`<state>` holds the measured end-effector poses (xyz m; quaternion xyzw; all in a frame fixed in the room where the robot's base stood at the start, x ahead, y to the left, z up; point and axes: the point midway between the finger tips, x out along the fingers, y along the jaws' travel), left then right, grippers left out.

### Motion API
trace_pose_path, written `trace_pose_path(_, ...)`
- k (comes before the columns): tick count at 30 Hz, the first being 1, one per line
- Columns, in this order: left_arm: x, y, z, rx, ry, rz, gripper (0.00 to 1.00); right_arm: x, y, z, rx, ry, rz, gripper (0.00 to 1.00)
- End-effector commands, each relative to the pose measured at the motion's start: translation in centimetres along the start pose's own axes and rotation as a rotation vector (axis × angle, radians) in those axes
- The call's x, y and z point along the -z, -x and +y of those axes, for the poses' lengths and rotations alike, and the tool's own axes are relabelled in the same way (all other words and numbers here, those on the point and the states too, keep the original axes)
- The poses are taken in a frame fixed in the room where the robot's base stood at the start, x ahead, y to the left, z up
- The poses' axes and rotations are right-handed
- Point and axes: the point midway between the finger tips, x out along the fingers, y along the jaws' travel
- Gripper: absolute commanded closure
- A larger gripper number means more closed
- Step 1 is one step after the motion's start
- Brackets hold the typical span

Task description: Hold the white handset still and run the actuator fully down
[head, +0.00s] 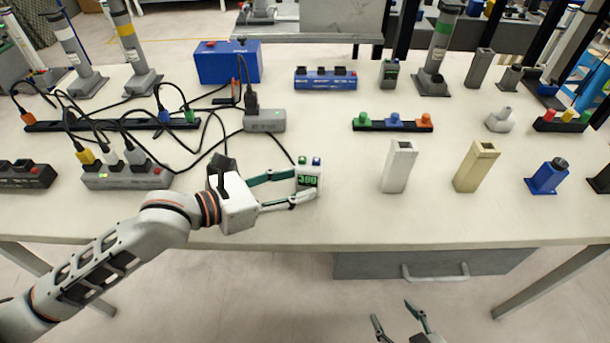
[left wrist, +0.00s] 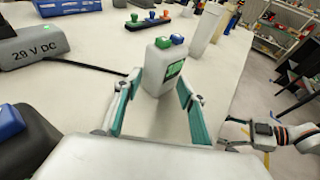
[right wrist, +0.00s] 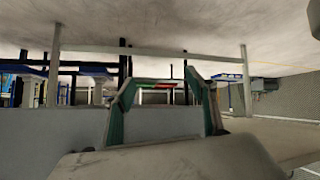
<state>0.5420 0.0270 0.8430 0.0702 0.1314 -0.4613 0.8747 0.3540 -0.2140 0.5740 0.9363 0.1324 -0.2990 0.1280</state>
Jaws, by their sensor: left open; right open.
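The white handset (head: 308,175) stands upright near the front middle of the table, with a green display, a green button and a blue button on top. My left gripper (head: 303,184) is open, its two fingers reaching to either side of the handset's lower part. In the left wrist view the handset (left wrist: 160,72) stands between the fingertips; I cannot tell whether they touch it. Upright grey columns with white (head: 70,50), yellow (head: 132,48) and green (head: 439,50) bands stand at the back; which is the actuator is unclear. My right gripper (head: 405,320) is open and empty below the table's front edge.
A grey box (head: 264,121) with a plugged cable stands behind my left gripper, and cables cross the left table. A white block (head: 399,166) and a beige block (head: 476,166) stand to the handset's right. The right wrist view shows the space under the table.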

Motion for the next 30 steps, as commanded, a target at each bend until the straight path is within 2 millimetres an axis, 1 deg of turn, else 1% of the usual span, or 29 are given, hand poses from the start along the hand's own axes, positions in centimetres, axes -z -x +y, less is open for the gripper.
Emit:
trace_pose_path(1,0.3,-0.6,0.0,0.002,0.001,0.002,0.60,-0.2,-0.1,0.0,0.000,0.001,-0.003,0.44)
trace_pose_path(6,0.2,-1.8,-0.1,0.001,0.002,0.001,0.60,0.1,-0.2,0.2,-0.004,0.004,0.003,0.44)
trace_pose_path(10,0.1,-2.2,0.0,0.000,0.002,0.001,0.60,0.2,-0.1,0.3,-0.006,0.005,0.006,0.44)
trace_pose_path(18,0.1,-2.2,0.0,0.000,0.001,0.001,0.60,0.1,-0.2,0.3,-0.006,0.005,0.003,0.44)
trace_pose_path(23,0.1,-2.2,0.0,0.000,0.001,0.001,1.00,-0.1,-0.2,0.3,-0.005,0.005,0.002,0.44)
trace_pose_path(29,0.1,-2.2,0.0,0.000,0.001,0.001,0.99,-0.1,-0.2,0.2,-0.005,0.005,0.001,0.44)
trace_pose_path(30,0.1,-2.2,0.0,0.000,0.001,0.001,0.89,-0.1,-0.2,0.2,-0.005,0.005,0.001,0.44)
